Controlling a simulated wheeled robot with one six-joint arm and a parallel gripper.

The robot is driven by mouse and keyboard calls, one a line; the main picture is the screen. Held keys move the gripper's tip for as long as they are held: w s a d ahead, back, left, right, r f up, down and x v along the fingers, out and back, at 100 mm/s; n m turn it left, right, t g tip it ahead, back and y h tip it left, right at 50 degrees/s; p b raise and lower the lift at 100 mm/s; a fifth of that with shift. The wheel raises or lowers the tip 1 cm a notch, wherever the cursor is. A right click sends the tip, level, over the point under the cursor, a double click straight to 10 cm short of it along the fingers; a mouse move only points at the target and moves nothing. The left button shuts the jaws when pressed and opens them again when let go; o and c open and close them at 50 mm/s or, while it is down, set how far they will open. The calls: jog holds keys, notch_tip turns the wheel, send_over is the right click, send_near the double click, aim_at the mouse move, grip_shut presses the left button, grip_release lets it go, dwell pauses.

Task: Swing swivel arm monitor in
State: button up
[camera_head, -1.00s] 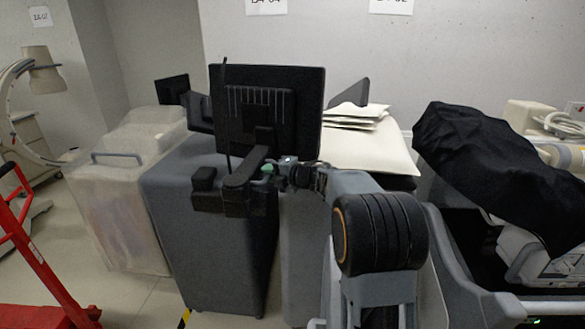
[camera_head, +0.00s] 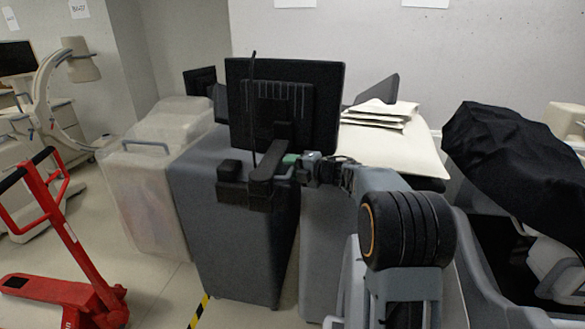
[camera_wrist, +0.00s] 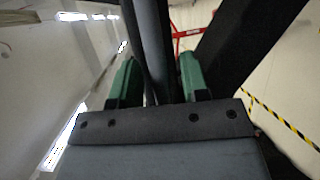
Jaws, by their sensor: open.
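The swivel arm monitor (camera_head: 285,105) is a dark flat screen in the middle of the head view, with its vented back facing me. Its dark support arm (camera_head: 262,180) is below the screen, in front of the covered grey cart. My gripper (camera_head: 291,159) is at the right side of this support, with green fingertips partly hidden by the dark parts. In the wrist view, my gripper (camera_wrist: 157,78) has its green fingers apart, on either side of a dark upright bar (camera_wrist: 153,40). I cannot tell whether the fingers touch the bar.
A grey covered cart (camera_head: 225,240) stands below the monitor, with a translucent covered cart (camera_head: 150,205) to its left. White folders (camera_head: 380,112) lie on a pale surface at right. A black-draped machine (camera_head: 515,165) is farther right. A red pallet jack (camera_head: 75,250) stands at left on open floor.

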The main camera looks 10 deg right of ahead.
jog(key=b+v, duration=0.3)
jog(key=v, duration=1)
jog(key=shift+s+d+b, duration=0.3)
